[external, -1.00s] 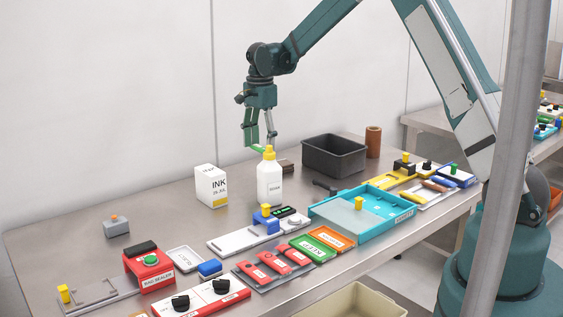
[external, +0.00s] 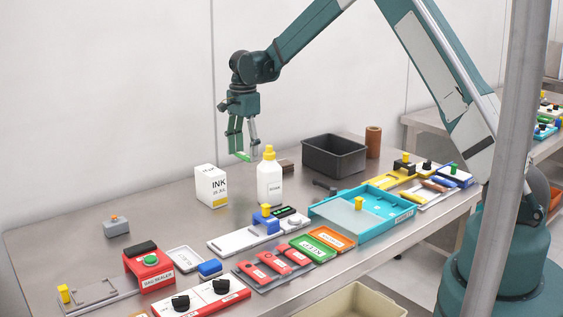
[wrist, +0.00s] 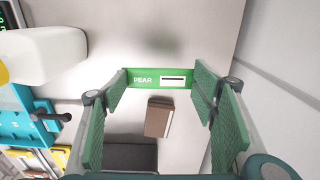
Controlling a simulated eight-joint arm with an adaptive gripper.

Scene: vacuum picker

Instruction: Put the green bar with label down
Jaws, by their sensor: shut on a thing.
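The green bar (external: 243,157) is held between the fingertips of my gripper (external: 242,150), well above the table, just left of the white bottle. In the wrist view the green bar (wrist: 160,79) spans between both green-padded fingers. It shows white lettering reading PEAR and a white patch with a dark line. My gripper is shut on the bar's two ends.
The white bottle with yellow cap (external: 269,185) and INK box (external: 211,186) stand near my gripper. A brown block (external: 286,166), black bin (external: 334,150) and cyan tray (external: 380,215) lie to the right. Bare table lies at the back left.

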